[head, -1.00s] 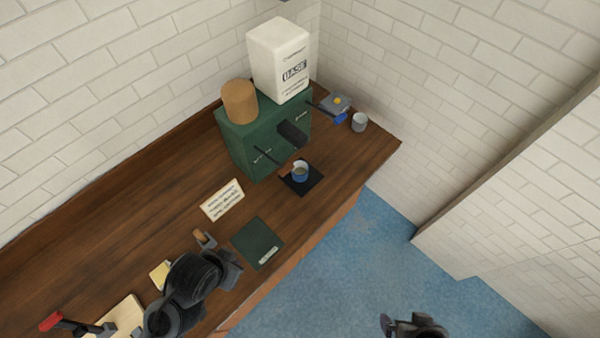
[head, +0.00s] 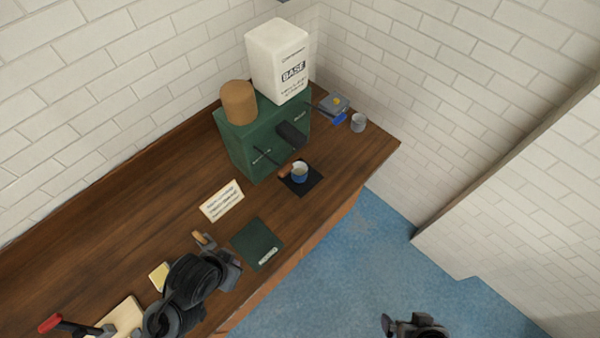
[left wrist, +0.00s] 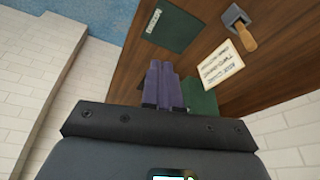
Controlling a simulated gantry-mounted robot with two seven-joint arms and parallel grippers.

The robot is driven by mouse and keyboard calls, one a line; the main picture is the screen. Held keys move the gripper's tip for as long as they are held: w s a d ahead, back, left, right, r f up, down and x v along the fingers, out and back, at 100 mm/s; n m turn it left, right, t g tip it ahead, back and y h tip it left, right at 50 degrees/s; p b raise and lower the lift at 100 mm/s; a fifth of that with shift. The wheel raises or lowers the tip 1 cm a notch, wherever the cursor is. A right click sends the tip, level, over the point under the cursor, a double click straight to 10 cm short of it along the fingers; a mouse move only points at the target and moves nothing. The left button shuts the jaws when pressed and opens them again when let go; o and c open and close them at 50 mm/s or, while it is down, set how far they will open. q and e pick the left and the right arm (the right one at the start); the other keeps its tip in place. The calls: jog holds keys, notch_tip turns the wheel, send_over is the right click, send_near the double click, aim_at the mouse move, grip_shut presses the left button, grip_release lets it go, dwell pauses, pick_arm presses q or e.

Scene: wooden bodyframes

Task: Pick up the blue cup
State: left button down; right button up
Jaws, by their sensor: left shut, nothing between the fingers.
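The blue cup (head: 300,176) stands upright on a black mat (head: 309,187) in front of the green machine (head: 247,145), in the head view. Its rim is pale. My left gripper (head: 236,272) is well to the lower left of the cup, above the table beside the dark green booklet (head: 258,243). In the left wrist view its fingers (left wrist: 162,82) are together and empty; I cannot make out the cup there. My right gripper (head: 387,324) is low at the bottom of the head view, over the blue floor and away from the cup; its fingers are unclear.
A wooden-handled tool (head: 203,240) and a cream sign (head: 222,201) lie near my left gripper. A grey cup (head: 358,123) stands at the far right corner. A white box (head: 277,60) and a brown cylinder (head: 238,102) top the machine. The tabletop's left side has free room.

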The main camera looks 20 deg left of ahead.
pick_arm(q)
grip_release()
dwell(0.4)
